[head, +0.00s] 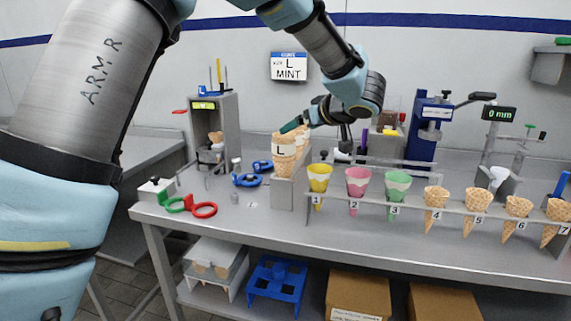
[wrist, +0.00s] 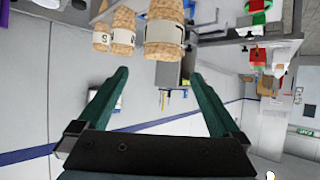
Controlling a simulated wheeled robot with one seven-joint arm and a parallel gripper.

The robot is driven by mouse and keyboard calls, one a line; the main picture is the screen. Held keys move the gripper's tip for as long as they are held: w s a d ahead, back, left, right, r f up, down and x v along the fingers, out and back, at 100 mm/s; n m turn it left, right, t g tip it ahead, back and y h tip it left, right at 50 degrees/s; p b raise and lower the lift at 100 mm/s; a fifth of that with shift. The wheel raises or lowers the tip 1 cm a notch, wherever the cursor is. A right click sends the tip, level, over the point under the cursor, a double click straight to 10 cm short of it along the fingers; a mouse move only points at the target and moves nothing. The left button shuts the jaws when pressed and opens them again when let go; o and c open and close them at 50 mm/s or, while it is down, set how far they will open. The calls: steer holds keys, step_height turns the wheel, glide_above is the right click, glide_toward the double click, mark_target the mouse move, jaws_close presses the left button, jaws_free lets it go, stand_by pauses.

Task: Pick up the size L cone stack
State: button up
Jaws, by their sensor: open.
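The size L cone stack (head: 284,165) is a pile of tan waffle cones with a white L label, standing upright in a grey holder (head: 283,194) on the bench. In the wrist view the L stack (wrist: 165,27) is the nearest of three stacks, ahead of the fingers. The M stack (wrist: 123,36) and S stack (wrist: 102,37) are beyond it. My gripper (head: 290,126) is close to the top of the L stack in the head view. In the wrist view its dark green fingers (wrist: 158,74) are apart, with nothing between them.
Yellow (head: 319,176), pink (head: 357,181) and green (head: 397,183) holders and several waffle cones stand in a numbered rack to the right. A wall sign (head: 289,68) reads L MINT.

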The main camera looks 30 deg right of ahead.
mark_target(286, 136)
steer(key=p+x, duration=0.1)
steer(key=x, duration=0.4)
steer(key=p+x, duration=0.2)
steer(key=x, duration=0.3)
steer(key=shift+w+a+f, duration=0.1)
steer(key=shift+a+f, duration=0.15)
steer(key=shift+f, duration=0.1)
steer(key=c, duration=0.8)
